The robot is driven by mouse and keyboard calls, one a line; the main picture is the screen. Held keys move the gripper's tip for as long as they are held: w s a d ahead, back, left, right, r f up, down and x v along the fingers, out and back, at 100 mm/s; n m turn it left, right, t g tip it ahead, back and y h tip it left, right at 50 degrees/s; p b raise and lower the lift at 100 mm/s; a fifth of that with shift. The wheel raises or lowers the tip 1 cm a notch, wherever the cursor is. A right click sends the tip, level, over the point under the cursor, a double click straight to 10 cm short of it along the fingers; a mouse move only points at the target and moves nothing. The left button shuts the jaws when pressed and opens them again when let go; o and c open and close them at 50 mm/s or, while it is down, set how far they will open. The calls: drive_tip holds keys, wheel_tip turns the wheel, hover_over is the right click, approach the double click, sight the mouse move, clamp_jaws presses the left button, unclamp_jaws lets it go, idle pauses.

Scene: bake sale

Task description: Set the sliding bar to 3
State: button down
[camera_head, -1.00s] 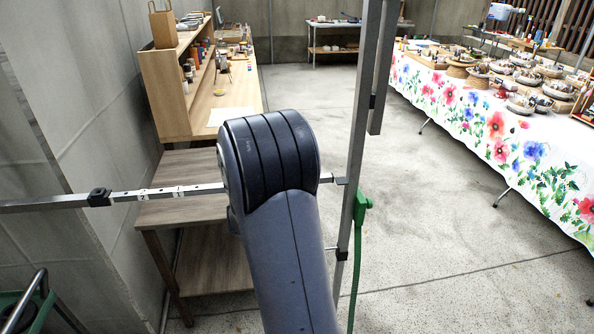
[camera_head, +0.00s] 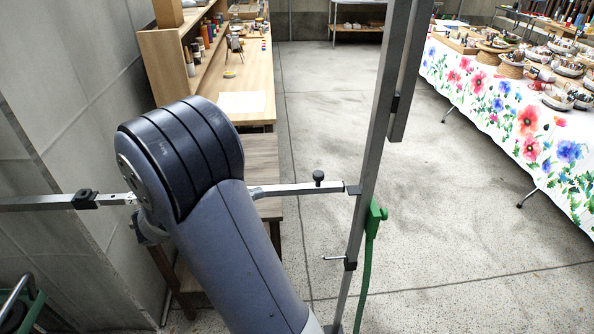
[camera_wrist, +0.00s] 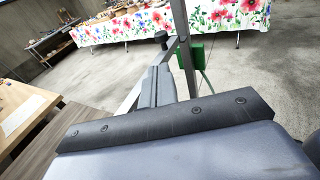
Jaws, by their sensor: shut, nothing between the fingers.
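The sliding bar (camera_head: 290,189) is a grey metal bar running level across the head view. Its middle is hidden behind my arm. A black knob (camera_head: 319,177) stands on its right part, near the upright post (camera_head: 376,130). A black collar (camera_head: 85,199) holds its left part. A sliver of a white label shows just left of my arm; no number is readable. In the wrist view my gripper (camera_wrist: 157,86) is shut and empty, lying close along the bar, with the knob (camera_wrist: 161,38) beyond its tips. I cannot tell whether it touches the bar.
A wooden shelf table (camera_head: 245,90) stands behind the bar on the left. A long table with a flowered cloth (camera_head: 520,115) is at right. A green hose or handle (camera_head: 371,235) hangs on the post. Grey floor is clear between the tables.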

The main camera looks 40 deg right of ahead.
drive_tip(key=p, duration=0.4)
approach(318, 178)
drive_tip(key=x, duration=0.3)
drive_tip(key=w+x, duration=0.1)
drive_tip(key=x, duration=0.1)
drive_tip(key=shift+d, duration=0.2)
drive_tip(key=shift+s+d+f+p, duration=0.15)
drive_tip(key=shift+d+p, duration=0.2)
drive_tip(key=shift+d, duration=0.25)
drive_tip(key=shift+s+d+f+b, duration=0.2)
drive_tip(key=shift+d+f+b, duration=0.1)
drive_tip(key=shift+b, duration=0.6)
drive_tip(key=shift+s+d+b, duration=0.4)
drive_tip(key=shift+b, duration=0.4)
drive_tip(key=shift+s+d+r, duration=0.2)
drive_tip(key=shift+r, duration=0.05)
drive_tip(key=shift+b, duration=0.4)
